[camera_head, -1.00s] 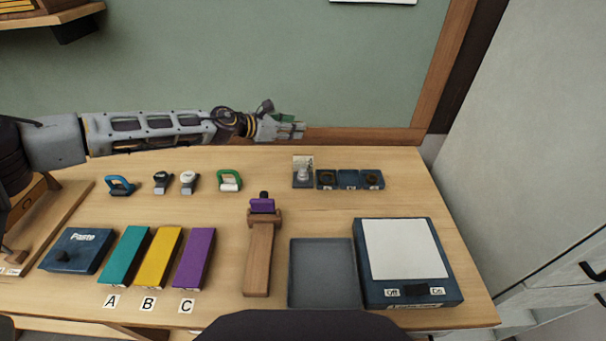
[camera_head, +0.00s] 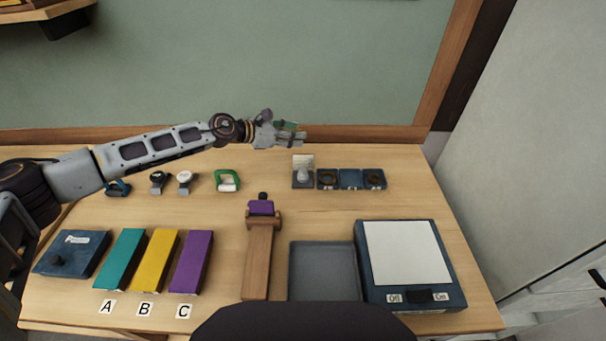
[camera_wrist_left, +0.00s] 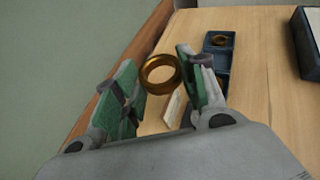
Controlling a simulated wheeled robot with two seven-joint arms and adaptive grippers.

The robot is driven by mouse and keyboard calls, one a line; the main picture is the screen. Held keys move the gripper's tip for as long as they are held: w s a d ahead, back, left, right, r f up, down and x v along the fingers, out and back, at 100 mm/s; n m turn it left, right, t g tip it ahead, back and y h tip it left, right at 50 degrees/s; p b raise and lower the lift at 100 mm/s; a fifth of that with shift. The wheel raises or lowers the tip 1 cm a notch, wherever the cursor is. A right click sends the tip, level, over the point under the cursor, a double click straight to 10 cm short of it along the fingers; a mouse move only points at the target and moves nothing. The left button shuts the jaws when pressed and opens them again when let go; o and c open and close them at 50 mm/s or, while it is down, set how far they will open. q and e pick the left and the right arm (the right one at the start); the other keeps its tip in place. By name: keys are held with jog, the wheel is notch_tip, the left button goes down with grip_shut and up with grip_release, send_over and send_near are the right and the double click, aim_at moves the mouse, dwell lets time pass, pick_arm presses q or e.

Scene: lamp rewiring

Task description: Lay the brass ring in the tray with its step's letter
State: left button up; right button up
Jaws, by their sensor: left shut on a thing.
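My left gripper (camera_head: 299,134) is shut on the brass ring (camera_wrist_left: 160,74), which shows upright between its green-padded fingers in the left wrist view. The gripper is in the air above the back of the table, beyond the row of small blue trays. The left tray (camera_head: 327,186) and the right tray (camera_head: 374,186) each hold a dark round ring; the middle tray (camera_head: 349,180) looks empty. The trays' letters are too small to read. My right gripper is not in view.
A small stand with a pale knob (camera_head: 303,175) is left of the trays. A grey tray (camera_head: 324,294) and a switch box (camera_head: 405,252) are in front. Teal (camera_head: 119,259), yellow (camera_head: 155,260) and purple (camera_head: 191,261) blocks stand behind letters A, B, C. The wall is close behind.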

pick_arm(q)
jog(key=shift+m+g+h, duration=0.3)
jog(key=shift+m+g, duration=0.4)
jog(key=s+f, duration=0.1)
jog(key=s, duration=0.1)
jog(key=s+d+f, duration=0.1)
jog(key=s+f, duration=0.1)
jog(key=shift+d, duration=0.1)
send_over(300, 173)
jog(key=a, duration=0.1)
jog(key=shift+s+a+f, duration=0.1)
jog(key=shift+f, duration=2.4)
jog(key=shift+f, duration=2.3)
jog(key=shift+f, duration=0.2)
